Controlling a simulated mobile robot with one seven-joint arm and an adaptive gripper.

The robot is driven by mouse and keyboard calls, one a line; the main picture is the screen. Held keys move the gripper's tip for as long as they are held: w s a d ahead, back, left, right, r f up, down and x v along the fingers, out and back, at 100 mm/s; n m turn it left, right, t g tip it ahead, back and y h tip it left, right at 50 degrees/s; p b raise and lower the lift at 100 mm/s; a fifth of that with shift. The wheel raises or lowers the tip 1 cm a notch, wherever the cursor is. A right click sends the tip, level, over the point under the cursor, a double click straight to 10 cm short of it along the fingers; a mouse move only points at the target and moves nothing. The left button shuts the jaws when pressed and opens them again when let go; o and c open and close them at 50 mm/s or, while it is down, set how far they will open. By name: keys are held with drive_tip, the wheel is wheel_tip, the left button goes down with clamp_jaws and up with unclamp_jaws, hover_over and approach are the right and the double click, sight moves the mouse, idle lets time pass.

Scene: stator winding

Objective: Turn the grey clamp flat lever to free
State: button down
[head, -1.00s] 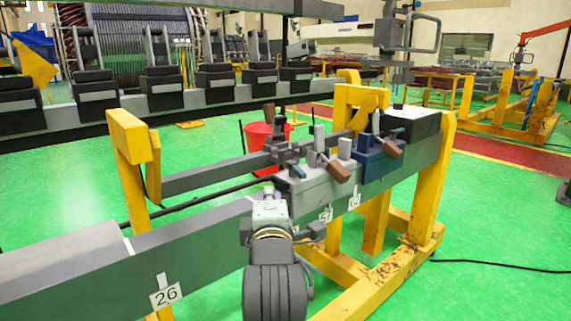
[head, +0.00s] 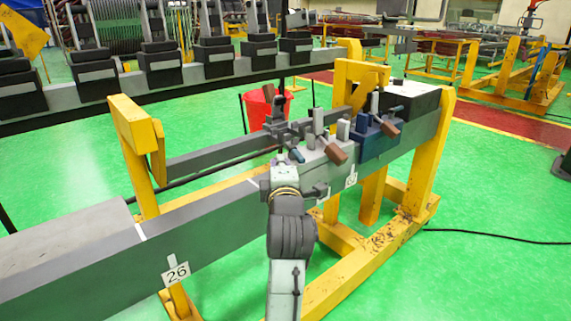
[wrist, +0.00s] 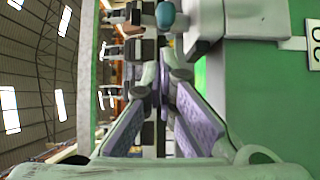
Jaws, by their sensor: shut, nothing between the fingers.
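The grey clamp (head: 318,162) sits on the long grey beam, with a brown flat lever (head: 337,153) angled down to the right and a teal-tipped handle (head: 297,155) at its left. My gripper (wrist: 160,90) is shut and empty, its purple finger pads close together. In the head view my wrist hides the fingers, just left of and in front of the grey clamp. In the wrist view the teal tip (wrist: 165,14) shows beyond the fingertips, apart from them. The brown flat lever cannot be made out there.
A blue clamp (head: 372,143) with its own brown lever stands right of the grey one, before a black box (head: 412,98). The grey beam (head: 215,223) rests on yellow stands (head: 425,165). A red bucket (head: 257,110) stands behind.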

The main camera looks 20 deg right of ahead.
sight(300, 161)
drive_tip(key=shift+d, duration=0.6)
drive_tip(key=shift+s+d, duration=0.35)
drive_tip(key=shift+d, duration=0.45)
drive_tip(key=shift+s+d, duration=0.3)
drive_tip(key=shift+d, duration=0.5)
